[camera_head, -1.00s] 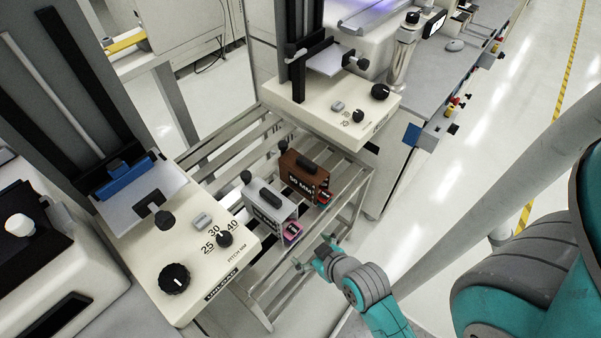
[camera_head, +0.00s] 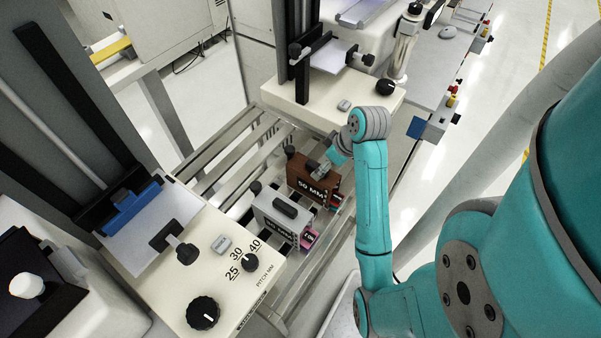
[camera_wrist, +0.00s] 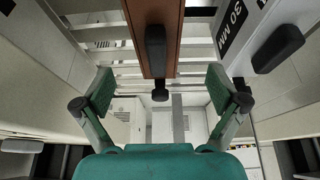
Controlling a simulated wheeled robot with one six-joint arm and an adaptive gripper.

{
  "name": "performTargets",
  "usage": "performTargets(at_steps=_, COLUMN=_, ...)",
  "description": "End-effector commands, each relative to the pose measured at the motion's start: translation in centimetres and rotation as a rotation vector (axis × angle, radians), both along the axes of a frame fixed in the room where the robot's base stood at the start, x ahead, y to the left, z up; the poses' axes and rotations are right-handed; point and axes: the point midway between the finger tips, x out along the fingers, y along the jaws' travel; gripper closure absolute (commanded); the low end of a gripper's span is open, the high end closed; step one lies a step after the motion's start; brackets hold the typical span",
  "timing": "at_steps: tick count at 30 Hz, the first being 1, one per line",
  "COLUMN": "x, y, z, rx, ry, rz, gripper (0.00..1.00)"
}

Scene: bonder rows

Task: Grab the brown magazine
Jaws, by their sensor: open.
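The brown magazine (camera_head: 305,176), marked 50 MM, stands on the slatted metal rack behind the grey magazine. My gripper (camera_wrist: 163,88) is open, one finger on each side of the handle, with gaps on both sides.
The grey magazine (camera_head: 279,222) stands close in front of the brown one; its side and black handle (camera_wrist: 278,48) show right of my finger in the wrist view. Cream machine bases (camera_head: 190,270) flank the slatted rack (camera_head: 222,143) at the front left and back.

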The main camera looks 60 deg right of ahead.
Motion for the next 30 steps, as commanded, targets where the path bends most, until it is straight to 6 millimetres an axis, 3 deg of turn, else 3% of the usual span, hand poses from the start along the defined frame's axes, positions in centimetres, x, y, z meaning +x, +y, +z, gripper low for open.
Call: performTargets(at_steps=30, x=3.4, y=-0.6, z=-9.6, rx=0.006, ry=0.012, rz=0.005, gripper=0.04)
